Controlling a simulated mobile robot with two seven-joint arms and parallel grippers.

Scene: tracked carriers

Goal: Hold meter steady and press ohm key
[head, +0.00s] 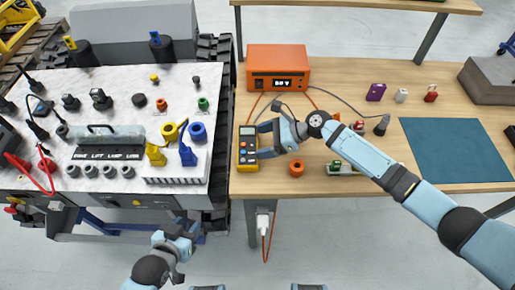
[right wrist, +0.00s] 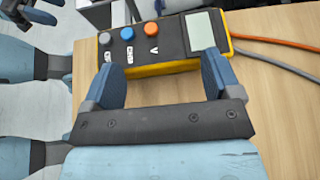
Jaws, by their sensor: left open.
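The yellow and black meter (head: 248,152) lies on the wooden table near its left edge. In the right wrist view the meter (right wrist: 178,38) shows a grey display, an orange key (right wrist: 151,29), a blue key (right wrist: 127,33) and a grey key (right wrist: 104,38). A V label sits by the orange key; the other labels are too small to read surely. My right gripper (head: 264,140) is open at the meter's right side, its fingers spread along the meter's length. Whether they touch it I cannot tell. My left gripper (head: 187,232) is open and empty, low over the floor, away from the meter.
An orange box (head: 278,62) with a display stands behind the meter, with cables between. An orange ring (head: 297,168) lies just right of the meter. A blue mat (head: 455,150) lies further right. A carrier with a crowded white top (head: 115,105) stands left, across a narrow gap.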

